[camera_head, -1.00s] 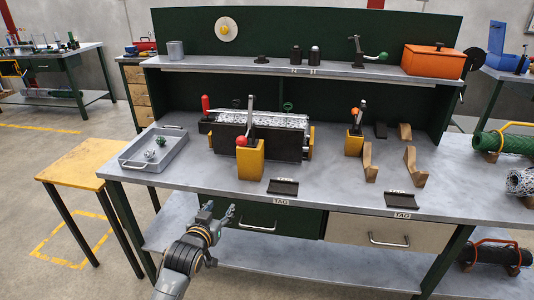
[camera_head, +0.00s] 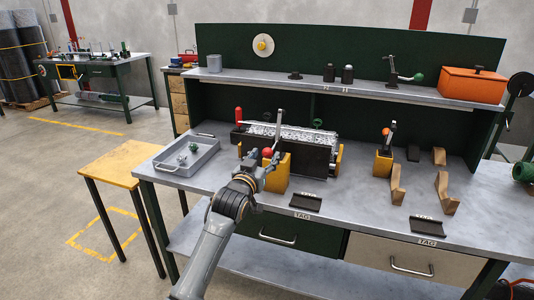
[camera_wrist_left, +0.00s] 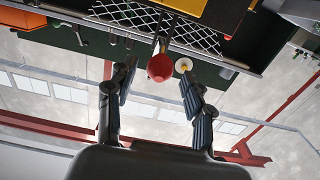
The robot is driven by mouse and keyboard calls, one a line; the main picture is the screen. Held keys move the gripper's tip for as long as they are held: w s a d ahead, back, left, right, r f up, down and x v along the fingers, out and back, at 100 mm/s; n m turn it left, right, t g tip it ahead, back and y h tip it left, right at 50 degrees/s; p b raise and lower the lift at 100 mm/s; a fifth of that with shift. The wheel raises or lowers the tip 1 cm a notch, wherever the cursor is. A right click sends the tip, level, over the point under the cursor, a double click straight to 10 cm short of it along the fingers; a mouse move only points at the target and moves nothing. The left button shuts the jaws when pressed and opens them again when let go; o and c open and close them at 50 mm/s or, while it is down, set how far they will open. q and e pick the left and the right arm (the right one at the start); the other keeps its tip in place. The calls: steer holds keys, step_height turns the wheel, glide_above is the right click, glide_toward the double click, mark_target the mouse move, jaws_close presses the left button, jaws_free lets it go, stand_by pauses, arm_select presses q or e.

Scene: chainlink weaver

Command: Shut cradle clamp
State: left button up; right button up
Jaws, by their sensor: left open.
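The cradle (camera_head: 310,153) is a long dark trough on the bench, with a grey wire mesh (camera_head: 300,135) lying along its top. A clamp with a yellow block (camera_head: 279,176) stands at its front. The clamp's metal lever (camera_head: 277,130) stands roughly upright, and a red ball knob (camera_head: 267,153) shows beside it. My left gripper (camera_head: 260,167) is at the knob, in front of the block. In the left wrist view the open fingers (camera_wrist_left: 155,85) stand either side of the red knob (camera_wrist_left: 160,68); contact cannot be told. My right gripper is out of view.
A grey tray (camera_head: 203,163) with small parts lies left of the cradle. A second yellow clamp block (camera_head: 383,165) and wooden hooks (camera_head: 397,188) stand to the right. Black holders (camera_head: 306,202) lie near the front edge. A shelf (camera_head: 340,91) runs above the back.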

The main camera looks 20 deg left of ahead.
arm_select(q)
steer(key=shift+w+d, duration=0.1)
steer(key=shift+w, duration=1.2)
jaws_close()
